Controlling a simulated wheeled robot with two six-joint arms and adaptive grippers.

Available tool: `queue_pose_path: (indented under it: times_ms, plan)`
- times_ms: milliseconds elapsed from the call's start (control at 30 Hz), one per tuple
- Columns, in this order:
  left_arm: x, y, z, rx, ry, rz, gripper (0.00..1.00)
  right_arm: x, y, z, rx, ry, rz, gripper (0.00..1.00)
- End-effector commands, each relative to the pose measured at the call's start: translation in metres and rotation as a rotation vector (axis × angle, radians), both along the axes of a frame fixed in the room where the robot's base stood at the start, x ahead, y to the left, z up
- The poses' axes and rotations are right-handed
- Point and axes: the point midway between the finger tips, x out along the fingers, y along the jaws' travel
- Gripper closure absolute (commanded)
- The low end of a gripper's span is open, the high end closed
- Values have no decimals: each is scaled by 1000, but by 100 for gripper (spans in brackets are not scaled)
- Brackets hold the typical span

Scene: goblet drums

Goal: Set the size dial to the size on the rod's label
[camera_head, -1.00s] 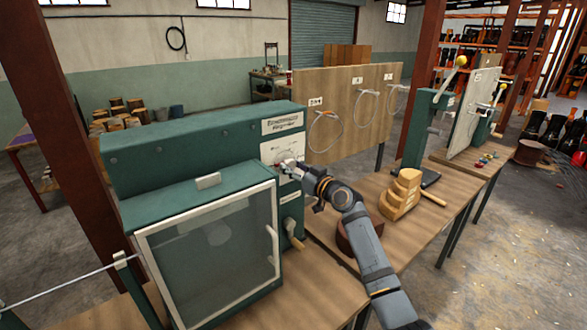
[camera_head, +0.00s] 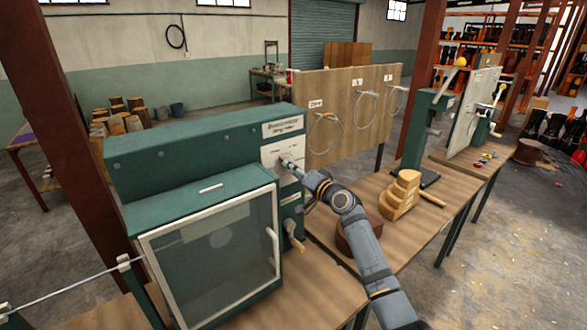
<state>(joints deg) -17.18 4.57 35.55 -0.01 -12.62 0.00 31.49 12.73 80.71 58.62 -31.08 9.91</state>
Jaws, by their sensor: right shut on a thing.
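The green machine (camera_head: 200,140) stands on the bench, with a white dial plate (camera_head: 270,150) on its front at the right. My right gripper (camera_head: 283,162) reaches in from the lower right and is shut at this plate, on the size dial's small knob. The fingers mostly hide the knob, and the dial's marks are too small to read. A thin pale rod (camera_head: 65,286) runs in from the left edge to a post beside the machine. No readable label shows on it. My left gripper is out of view.
A glass-fronted door (camera_head: 215,255) juts forward left of my right arm. A crank handle (camera_head: 294,238) sits below the dial. Stepped wooden blocks (camera_head: 402,193) and a brown round piece (camera_head: 358,240) stand on the bench to the right. A board with wire loops (camera_head: 352,112) stands behind.

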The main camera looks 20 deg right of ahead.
Motion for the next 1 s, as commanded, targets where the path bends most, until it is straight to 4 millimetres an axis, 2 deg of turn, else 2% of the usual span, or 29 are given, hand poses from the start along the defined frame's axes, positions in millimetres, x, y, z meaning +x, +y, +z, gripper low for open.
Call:
queue_pose_path:
  times_ms: [1000]
  plan:
    - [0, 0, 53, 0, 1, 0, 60, 0, 0, 1, 878, 322, 0, 93]
